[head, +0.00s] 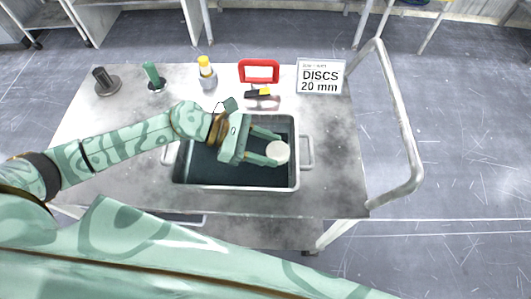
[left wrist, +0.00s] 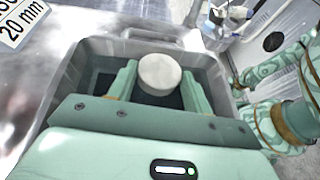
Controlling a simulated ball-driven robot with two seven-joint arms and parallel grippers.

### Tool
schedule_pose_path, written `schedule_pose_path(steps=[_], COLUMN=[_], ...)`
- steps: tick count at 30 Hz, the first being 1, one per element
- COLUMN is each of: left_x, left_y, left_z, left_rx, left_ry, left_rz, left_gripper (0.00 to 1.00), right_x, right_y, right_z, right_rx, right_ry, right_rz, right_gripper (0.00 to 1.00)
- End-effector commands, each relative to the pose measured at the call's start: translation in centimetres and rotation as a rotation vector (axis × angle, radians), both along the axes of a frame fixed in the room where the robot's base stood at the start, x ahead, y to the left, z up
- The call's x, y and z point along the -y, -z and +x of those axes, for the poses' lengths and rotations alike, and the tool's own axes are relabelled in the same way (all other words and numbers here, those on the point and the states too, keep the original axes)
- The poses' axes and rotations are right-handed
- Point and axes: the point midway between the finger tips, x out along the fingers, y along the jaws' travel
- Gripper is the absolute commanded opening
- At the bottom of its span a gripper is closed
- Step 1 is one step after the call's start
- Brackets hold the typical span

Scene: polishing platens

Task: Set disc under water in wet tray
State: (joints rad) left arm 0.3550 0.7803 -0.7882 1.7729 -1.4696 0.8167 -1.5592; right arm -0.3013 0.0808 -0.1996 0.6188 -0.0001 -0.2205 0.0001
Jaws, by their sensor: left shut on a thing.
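The white round disc (head: 278,152) is between the fingertips of my left gripper (head: 275,149), which is shut on it. It also shows in the left wrist view (left wrist: 159,74), held flat with its pale top face up. Gripper and disc are over the right part of the grey wet tray (head: 235,188), inside its rim as seen from above. The tray holds dark water (head: 205,165). The disc's top looks dry and clear of the water; its lower edge is hard to judge. The tray wall shows in the left wrist view (left wrist: 68,85). My right gripper is not in view.
The tray stands on a metal cart (head: 120,160) with a tubular handle (head: 405,140) at right. Behind it are a dark stand (head: 105,82), a green-handled tool (head: 154,76), a yellow-capped bottle (head: 206,72), a red frame (head: 258,71) and a "DISCS 20 mm" sign (head: 320,78).

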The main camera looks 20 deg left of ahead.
Motion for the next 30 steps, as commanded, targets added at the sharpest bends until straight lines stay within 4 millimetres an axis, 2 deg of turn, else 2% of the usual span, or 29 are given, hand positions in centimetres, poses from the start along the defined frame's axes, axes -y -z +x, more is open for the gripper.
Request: schedule_pose_path(steps=[4,9,21,22,24,30], left_x=[-0.8,-0.7,-0.7,-0.7,-0.7,-0.7], left_y=[1.5,4.0,4.5,4.5,4.4,4.4], left_z=[0.7,0.6,0.6,0.6,0.6,0.6], left_rx=[-0.002,-0.003,-0.001,-0.001,0.000,0.000], left_ry=[-0.002,0.000,0.001,0.001,0.001,0.000], left_rz=[0.000,-0.003,-0.001,0.000,0.000,0.000], left_gripper=[0.25,0.25,0.25,0.55,0.71,0.71], right_x=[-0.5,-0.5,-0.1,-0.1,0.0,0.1], right_y=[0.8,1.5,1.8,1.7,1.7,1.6], right_z=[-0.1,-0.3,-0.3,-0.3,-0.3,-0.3], right_rx=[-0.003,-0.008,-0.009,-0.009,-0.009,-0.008], right_ry=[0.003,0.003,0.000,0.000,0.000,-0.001], right_rz=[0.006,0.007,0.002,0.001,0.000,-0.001], right_gripper=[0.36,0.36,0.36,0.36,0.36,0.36])
